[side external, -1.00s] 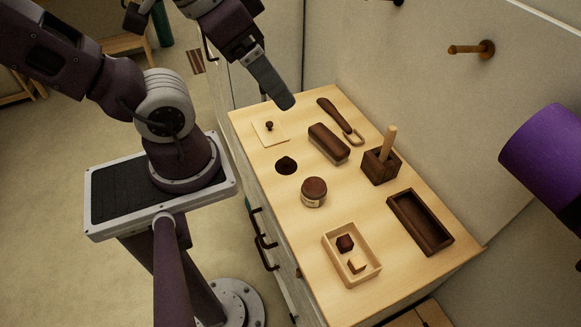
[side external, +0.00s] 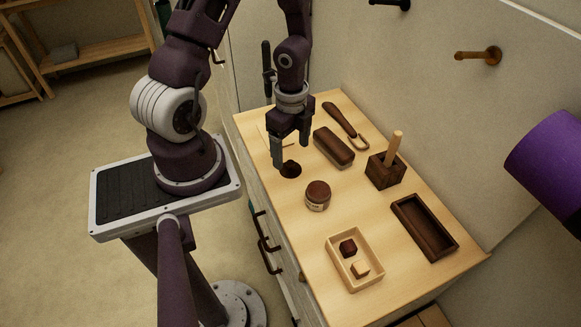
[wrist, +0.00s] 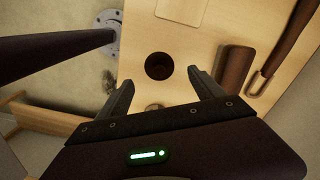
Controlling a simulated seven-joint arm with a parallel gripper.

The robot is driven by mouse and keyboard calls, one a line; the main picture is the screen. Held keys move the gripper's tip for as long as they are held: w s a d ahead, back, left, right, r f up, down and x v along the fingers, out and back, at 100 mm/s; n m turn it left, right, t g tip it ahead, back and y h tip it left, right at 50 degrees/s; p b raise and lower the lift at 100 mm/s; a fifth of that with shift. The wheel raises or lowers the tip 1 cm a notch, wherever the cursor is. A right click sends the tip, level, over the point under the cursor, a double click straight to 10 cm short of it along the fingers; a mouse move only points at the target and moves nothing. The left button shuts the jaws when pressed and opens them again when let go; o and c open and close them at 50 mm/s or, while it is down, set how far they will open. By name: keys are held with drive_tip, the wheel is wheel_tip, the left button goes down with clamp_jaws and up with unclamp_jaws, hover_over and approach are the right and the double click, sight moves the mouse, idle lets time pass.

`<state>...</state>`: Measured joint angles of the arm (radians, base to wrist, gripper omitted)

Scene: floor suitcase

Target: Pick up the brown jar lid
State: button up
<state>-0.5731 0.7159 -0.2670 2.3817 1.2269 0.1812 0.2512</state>
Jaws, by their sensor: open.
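A dark brown round piece (side external: 291,170), which looks like a loose jar lid, lies on the pale wooden top. It shows in the wrist view (wrist: 159,66) as a dark disc with a raised-looking rim, just ahead of the fingertips. A small jar (side external: 317,196) with a reddish-brown top stands nearer the camera. My gripper (side external: 291,154) points down beside and above the dark round piece, partly covering it in the side view. Its fingers are open and empty in the wrist view (wrist: 160,77). Contact with the top cannot be told.
A brown block (side external: 333,147) and a looped-handle tool (side external: 345,124) lie to the right. A dark holder (side external: 385,170) with an upright peg, an empty dark tray (side external: 424,227) and a pale box (side external: 354,259) holding small blocks stand nearer. A wall borders the right side.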

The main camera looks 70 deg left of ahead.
sight(290, 161)
drive_tip(key=f, duration=0.4)
drive_tip(key=shift+s+a+f, duration=0.1)
drive_tip(key=shift+s, duration=0.1)
drive_tip(key=shift+w+a+f, duration=0.1)
drive_tip(key=shift+f, duration=0.25)
drive_tip(key=c, duration=1.4)
